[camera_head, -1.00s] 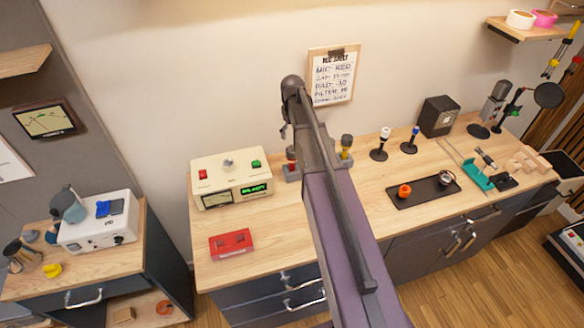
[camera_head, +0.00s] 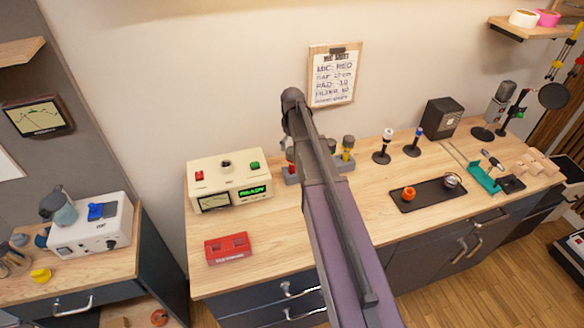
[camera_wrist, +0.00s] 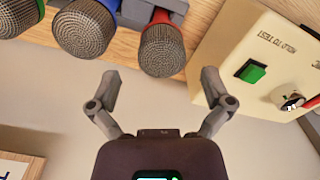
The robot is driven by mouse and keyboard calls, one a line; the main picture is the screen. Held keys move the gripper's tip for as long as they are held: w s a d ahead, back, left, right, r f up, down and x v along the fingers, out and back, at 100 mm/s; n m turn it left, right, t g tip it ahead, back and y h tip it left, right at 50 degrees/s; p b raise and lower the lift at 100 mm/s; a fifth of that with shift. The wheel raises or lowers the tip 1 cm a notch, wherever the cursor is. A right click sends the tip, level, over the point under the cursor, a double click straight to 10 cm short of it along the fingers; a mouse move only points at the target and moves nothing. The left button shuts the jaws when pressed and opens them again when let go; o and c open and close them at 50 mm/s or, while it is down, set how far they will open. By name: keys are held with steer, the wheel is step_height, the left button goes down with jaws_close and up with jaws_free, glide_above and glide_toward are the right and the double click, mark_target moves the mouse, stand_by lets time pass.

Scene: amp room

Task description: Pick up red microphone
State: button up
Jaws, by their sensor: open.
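The red microphone (camera_wrist: 162,47) shows in the wrist view with a grey mesh head and a red body, hanging in from the top edge. My gripper (camera_wrist: 160,78) is open and empty, its two fingers apart below the mesh head in the picture. The head appears centred between the fingers, a little beyond the tips; I see no contact. A blue microphone (camera_wrist: 88,28) and a green one (camera_wrist: 18,14) stand to its left. In the head view my arm hides most of the microphone holder (camera_head: 343,162) and the red microphone.
A cream console (camera_head: 228,180) with red and green buttons stands close by, also at right in the wrist view (camera_wrist: 262,60). A red box (camera_head: 228,248) lies in front of it. A black tray (camera_head: 430,194) and small stands (camera_head: 383,148) are to the right.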

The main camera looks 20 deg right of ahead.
mark_target(292, 150)
steer(key=shift+f, duration=0.2)
step_height(292, 150, down, 5)
steer(key=b, duration=0.5)
steer(key=shift+r, duration=0.1)
stand_by(0.7)
steer(key=c, duration=1.3)
steer(key=shift+r, duration=0.1)
steer(key=shift+c, duration=0.2)
step_height(292, 150, up, 10)
steer(key=p, duration=0.9)
steer(key=shift+p, duration=0.4)
